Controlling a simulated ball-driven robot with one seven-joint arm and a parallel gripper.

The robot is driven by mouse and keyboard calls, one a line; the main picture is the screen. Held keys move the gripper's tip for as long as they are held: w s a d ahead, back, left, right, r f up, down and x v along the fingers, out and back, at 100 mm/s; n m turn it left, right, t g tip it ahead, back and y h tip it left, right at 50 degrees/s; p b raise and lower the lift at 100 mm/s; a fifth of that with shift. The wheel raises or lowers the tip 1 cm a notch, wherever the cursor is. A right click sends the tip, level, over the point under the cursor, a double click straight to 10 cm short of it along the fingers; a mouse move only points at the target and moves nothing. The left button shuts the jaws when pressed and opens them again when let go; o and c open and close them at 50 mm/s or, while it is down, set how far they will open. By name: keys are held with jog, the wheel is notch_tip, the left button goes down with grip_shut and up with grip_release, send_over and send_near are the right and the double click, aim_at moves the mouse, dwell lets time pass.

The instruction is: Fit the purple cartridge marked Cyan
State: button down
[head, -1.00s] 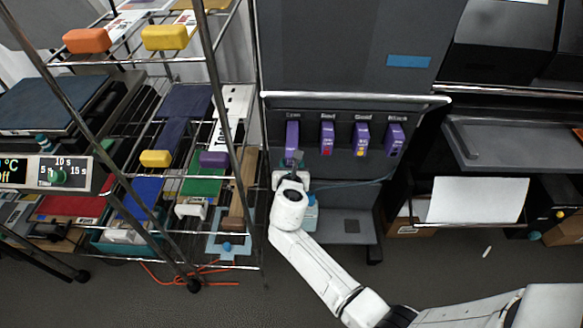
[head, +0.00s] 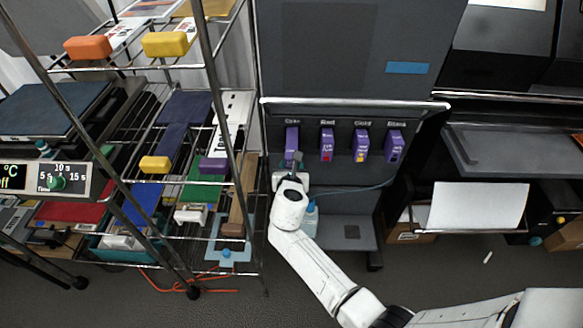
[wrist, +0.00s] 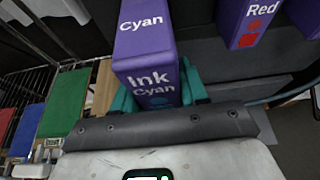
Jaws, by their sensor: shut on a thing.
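The purple cartridge marked "Cyan" and "Ink Cyan" (wrist: 147,50) is upright between the teal fingers of my gripper (wrist: 160,95) in the wrist view. My gripper is shut on its lower part. In the head view the cartridge (head: 292,140) stands at the leftmost slot, under a label on the dark printer (head: 330,60). My gripper (head: 291,165) is in front of it. How deep the cartridge sits in the slot is hidden.
A wire rack (head: 205,60) with coloured blocks stands close on the left. A blue cable (head: 350,190) hangs below the cartridges.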

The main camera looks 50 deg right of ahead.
aim_at(291, 165)
jog(key=shift+w+d+b, duration=0.2)
jog(key=shift+w+d, duration=0.5)
jog(key=shift+d, duration=0.2)
jog(key=shift+w+d+b, duration=0.15)
jog(key=shift+w+d, duration=0.55)
jog(key=shift+d, duration=0.15)
jog(key=shift+w+d, duration=0.25)
jog(key=shift+d, duration=0.05)
jog(key=shift+w+d+b, duration=0.35)
jog(key=shift+w+d, duration=0.2)
jog(key=shift+d, duration=0.15)
jog(key=c, duration=0.5)
grip_release()
jog(key=shift+f, duration=0.1)
jog(key=p+v, duration=0.2)
jog(key=v, duration=0.8)
jog(key=shift+s+a+r, duration=0.25)
jog(key=shift+r, duration=0.05)
